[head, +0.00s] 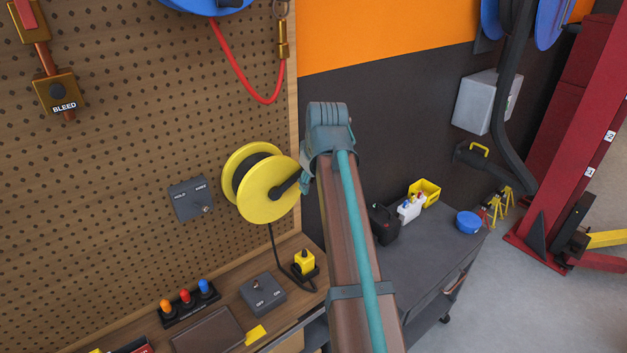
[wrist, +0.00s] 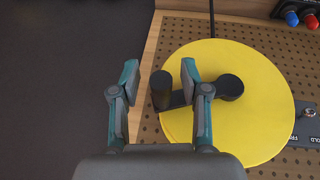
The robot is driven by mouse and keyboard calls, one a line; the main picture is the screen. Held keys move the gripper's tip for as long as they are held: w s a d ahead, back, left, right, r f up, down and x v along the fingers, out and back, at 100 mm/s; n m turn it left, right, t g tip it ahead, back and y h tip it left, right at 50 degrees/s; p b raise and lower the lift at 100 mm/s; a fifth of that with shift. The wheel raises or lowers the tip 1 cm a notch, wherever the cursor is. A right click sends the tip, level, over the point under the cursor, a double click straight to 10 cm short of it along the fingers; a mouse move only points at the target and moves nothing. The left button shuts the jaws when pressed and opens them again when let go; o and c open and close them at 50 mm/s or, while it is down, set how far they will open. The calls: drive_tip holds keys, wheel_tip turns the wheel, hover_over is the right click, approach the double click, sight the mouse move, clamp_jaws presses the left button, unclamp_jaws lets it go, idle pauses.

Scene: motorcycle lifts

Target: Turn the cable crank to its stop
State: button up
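The yellow cable reel (head: 262,200) stands out from the pegboard, and its flat yellow face (wrist: 255,120) fills the right of the wrist view. A black crank arm (wrist: 188,98) runs from the round hub (wrist: 230,87) leftward to a dark upright handle (wrist: 161,92). In the head view the crank (head: 286,187) points up and right, its outer end partly hidden by my gripper (head: 305,182). In the wrist view my gripper (wrist: 160,76) is open, with the handle between its two fingers and a visible gap on each side.
A grey hold/free switch box (head: 191,199) is left of the reel. A black cable (head: 273,245) hangs to a yellow plug (head: 304,262) on the bench. A grey on/off box (head: 263,294) sits beside it. A cabinet (head: 430,250) with bottles stands at right.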

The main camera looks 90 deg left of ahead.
drive_tip(key=shift+r, duration=0.1)
drive_tip(key=s+v, duration=0.1)
drive_tip(key=v, duration=1)
drive_tip(key=shift+w+d+r, duration=0.25)
drive_tip(key=shift+w+r, duration=0.1)
drive_tip(key=shift+w, duration=0.15)
